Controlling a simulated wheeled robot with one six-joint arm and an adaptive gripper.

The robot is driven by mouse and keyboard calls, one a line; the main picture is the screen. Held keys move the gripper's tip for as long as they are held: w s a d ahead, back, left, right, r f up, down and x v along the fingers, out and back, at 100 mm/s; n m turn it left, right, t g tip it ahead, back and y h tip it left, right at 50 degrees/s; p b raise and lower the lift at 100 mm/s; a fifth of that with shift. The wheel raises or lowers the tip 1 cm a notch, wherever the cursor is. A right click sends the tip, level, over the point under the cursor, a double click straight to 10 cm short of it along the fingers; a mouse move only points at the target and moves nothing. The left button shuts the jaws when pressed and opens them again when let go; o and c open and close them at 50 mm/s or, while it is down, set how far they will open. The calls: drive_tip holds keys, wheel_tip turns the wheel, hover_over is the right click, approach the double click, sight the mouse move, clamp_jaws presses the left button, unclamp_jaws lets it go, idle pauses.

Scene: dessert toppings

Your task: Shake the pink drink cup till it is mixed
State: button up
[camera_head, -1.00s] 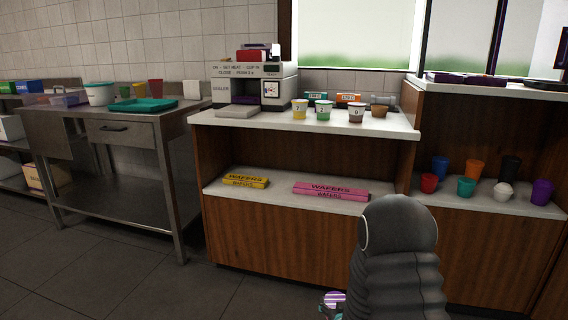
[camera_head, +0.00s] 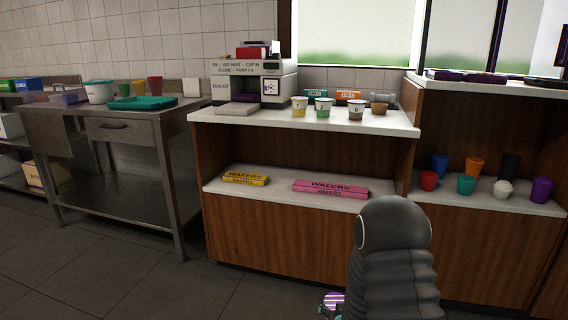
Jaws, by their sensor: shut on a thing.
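My arm rises at the bottom right of the head view, and my gripper (camera_head: 328,311) is low beside it, mostly cut off by the lower edge and the arm. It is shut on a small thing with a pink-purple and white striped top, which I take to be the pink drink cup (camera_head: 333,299). Only this top shows; the cup's body and contents are hidden, so I cannot tell how mixed it is. The cup is in front of the wooden counter, clear of its surfaces.
The white counter top (camera_head: 260,121) holds a sealing machine (camera_head: 222,86) and several small numbered cups. Yellow (camera_head: 245,178) and pink (camera_head: 330,188) wafer boxes lie on the shelf below. Coloured cups stand on the right shelf. A steel table (camera_head: 110,113) is at left. Floor in front is clear.

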wheel_tip(320, 180, up, 6)
drive_tip(key=shift+a+r, duration=0.1)
wheel_tip(320, 180, down, 6)
drive_tip(key=shift+f, duration=0.1)
drive_tip(key=shift+f, duration=0.1)
